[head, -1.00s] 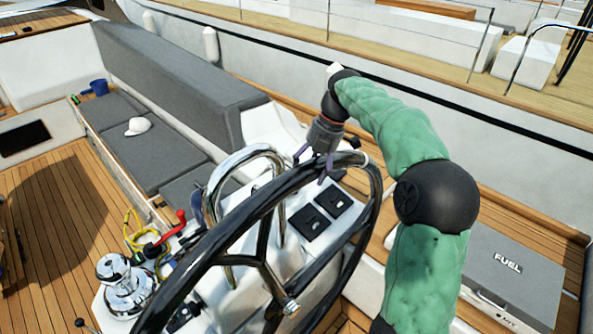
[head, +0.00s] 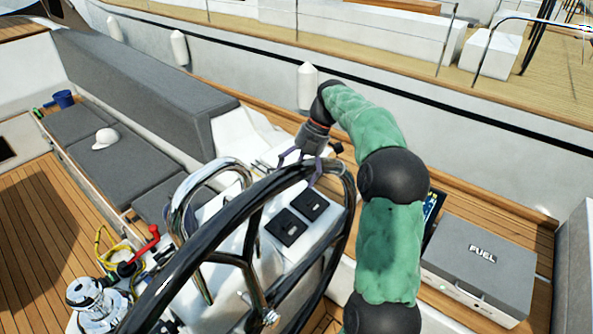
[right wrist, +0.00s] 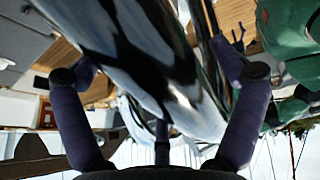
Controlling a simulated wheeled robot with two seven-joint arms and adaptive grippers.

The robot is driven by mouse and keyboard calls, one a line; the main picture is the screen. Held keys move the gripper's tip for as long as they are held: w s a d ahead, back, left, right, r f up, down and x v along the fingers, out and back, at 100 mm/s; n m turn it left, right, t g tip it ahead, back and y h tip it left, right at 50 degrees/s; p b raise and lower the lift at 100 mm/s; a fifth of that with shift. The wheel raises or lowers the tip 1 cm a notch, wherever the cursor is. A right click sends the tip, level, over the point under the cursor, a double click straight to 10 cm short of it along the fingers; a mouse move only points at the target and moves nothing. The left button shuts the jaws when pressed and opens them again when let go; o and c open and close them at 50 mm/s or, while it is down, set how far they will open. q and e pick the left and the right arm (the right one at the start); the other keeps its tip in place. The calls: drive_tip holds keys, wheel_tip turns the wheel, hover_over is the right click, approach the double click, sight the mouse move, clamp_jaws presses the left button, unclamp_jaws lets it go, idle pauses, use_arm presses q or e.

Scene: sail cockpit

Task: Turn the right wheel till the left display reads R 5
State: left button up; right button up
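The steering wheel (head: 211,238) is dark and glossy with metal spokes, standing in front of the white console. My right gripper (head: 298,171) is at the top of its rim, with its purple fingers apart on either side of the rim. In the right wrist view the rim (right wrist: 165,65) runs between the spread fingers; I cannot tell whether they touch it. Two dark square panels, a nearer one (head: 287,227) and a farther one (head: 311,205), sit on the console behind the wheel; no reading is legible on them. My left gripper is not in view.
A chrome rail (head: 180,205) arches beside the wheel. A winch (head: 92,297), a red handle (head: 146,242) and yellow rope (head: 105,252) are at lower left. A grey FUEL case (head: 482,270) lies on the right bench. A white cap (head: 105,138) rests on the left seat.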

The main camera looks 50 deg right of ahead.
drive_tip(key=shift+a+r, duration=0.1)
drive_tip(key=shift+r, duration=0.05)
drive_tip(key=shift+r, duration=0.2)
drive_tip(key=v, duration=1.1)
drive_tip(key=shift+s+d+r, duration=0.15)
drive_tip(key=shift+d+r, duration=0.05)
